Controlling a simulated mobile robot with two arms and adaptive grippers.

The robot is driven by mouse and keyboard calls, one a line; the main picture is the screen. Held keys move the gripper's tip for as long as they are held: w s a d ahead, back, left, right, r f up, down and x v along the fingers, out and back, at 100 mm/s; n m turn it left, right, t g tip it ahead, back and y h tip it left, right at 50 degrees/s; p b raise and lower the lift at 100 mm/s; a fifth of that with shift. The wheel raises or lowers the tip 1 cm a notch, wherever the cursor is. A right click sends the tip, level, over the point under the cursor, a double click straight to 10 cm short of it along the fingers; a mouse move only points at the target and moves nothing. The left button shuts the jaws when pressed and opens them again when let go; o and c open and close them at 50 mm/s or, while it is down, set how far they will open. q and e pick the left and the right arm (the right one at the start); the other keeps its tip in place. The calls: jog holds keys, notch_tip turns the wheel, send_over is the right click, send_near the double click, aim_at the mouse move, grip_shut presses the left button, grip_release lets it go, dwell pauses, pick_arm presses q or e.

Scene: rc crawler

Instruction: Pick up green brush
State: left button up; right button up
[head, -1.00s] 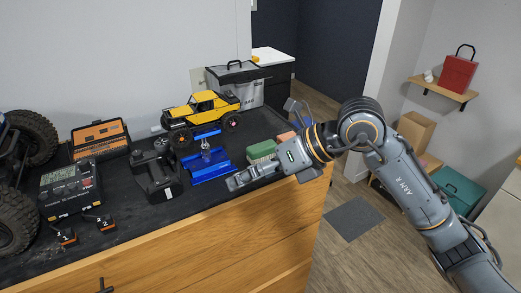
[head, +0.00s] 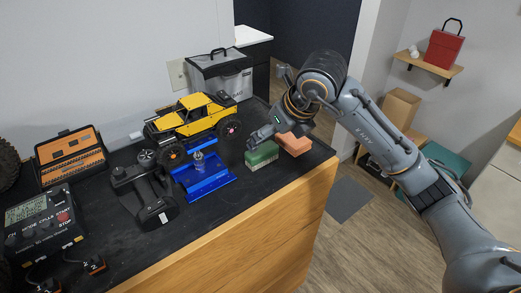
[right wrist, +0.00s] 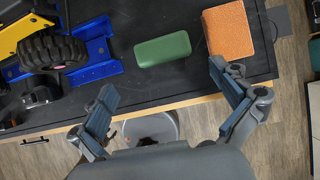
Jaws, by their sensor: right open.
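The green brush (head: 262,154) lies on the black bench top, with a green top and a pale underside. In the right wrist view the green brush (right wrist: 162,49) shows from above as a rounded green block, ahead of the fingers. My right gripper (right wrist: 165,100) is open and empty, its two fingers spread wide apart. In the head view my right gripper (head: 256,140) is above and close beside the brush. I cannot tell from the head view whether it touches it. My left gripper is not in view.
An orange block (head: 295,144) lies close to the brush's right. A blue stand (head: 205,178) and a yellow crawler (head: 198,122) are to its left. A transmitter (head: 146,193) sits further left. The bench's wooden front edge (head: 235,220) is near.

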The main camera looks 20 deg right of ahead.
aim_at(263, 149)
jog(key=x, duration=0.3)
jog(key=shift+w+a+f+p, duration=0.15)
jog(key=shift+w+f+p, duration=0.1)
jog(key=shift+p, duration=0.05)
jog(key=shift+w+f, duration=0.15)
jog(key=shift+f, duration=0.05)
jog(key=p+x, duration=0.3)
jog(key=x, duration=0.1)
jog(key=shift+w, duration=0.1)
jog(key=shift+w+f, duration=0.2)
jog(key=shift+f, duration=0.15)
jog(key=shift+c, duration=0.4)
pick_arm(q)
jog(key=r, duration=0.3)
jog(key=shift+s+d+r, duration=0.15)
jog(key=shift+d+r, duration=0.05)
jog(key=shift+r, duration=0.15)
pick_arm(e)
jog(key=c, duration=0.9)
